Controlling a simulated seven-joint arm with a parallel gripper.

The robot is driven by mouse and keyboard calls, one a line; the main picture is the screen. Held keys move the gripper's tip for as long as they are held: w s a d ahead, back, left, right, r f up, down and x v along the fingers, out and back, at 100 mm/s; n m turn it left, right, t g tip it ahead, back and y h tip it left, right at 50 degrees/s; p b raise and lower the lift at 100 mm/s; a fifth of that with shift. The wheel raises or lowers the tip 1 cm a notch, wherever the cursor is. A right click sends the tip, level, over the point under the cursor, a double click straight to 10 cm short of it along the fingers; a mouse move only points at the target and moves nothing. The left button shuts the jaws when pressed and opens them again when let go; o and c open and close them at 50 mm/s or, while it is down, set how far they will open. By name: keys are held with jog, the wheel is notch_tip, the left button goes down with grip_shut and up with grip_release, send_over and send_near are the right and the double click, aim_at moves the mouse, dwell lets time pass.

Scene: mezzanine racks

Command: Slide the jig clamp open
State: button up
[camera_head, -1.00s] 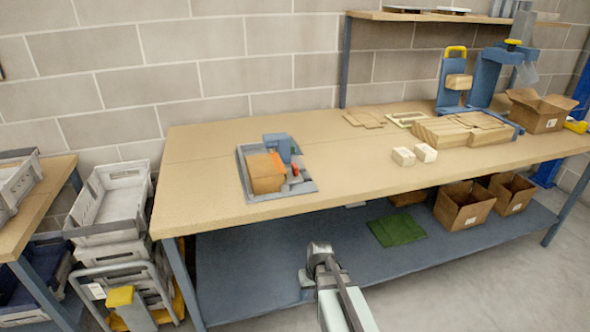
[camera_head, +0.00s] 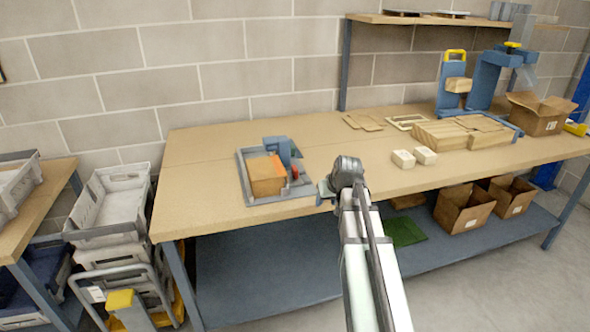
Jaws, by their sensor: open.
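The jig is a grey framed base (camera_head: 243,168) on the left part of the workbench. A wooden block (camera_head: 266,177) sits in it, with an orange strip (camera_head: 280,166) along its right side. A blue clamp part (camera_head: 279,150) stands behind the block, and a small red piece (camera_head: 295,172) shows at its right. My gripper (camera_head: 322,193) is at the bench's front edge, right of the jig and apart from it. It is open and looks empty, though its fingers are small and partly hidden by my wrist.
The workbench top (camera_head: 200,150) is clear left of the jig. Two small pale blocks (camera_head: 403,158), stacked boards (camera_head: 445,134) and a blue press (camera_head: 485,80) stand to the right. Cardboard boxes (camera_head: 463,207) are on the lower shelf. Grey crates (camera_head: 110,200) stand at left.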

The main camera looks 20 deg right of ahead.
jog(key=w+r, duration=0.3)
jog(key=r, duration=0.1)
jog(key=g, duration=0.1)
send_near(295, 168)
jog(key=shift+n+h, duration=0.3)
jog(key=shift+n, duration=0.1)
jog(key=x, duration=1)
jog(key=shift+w+a+f, duration=0.1)
jog(key=shift+w+a, duration=0.05)
jog(key=shift+a, duration=0.05)
grip_shut()
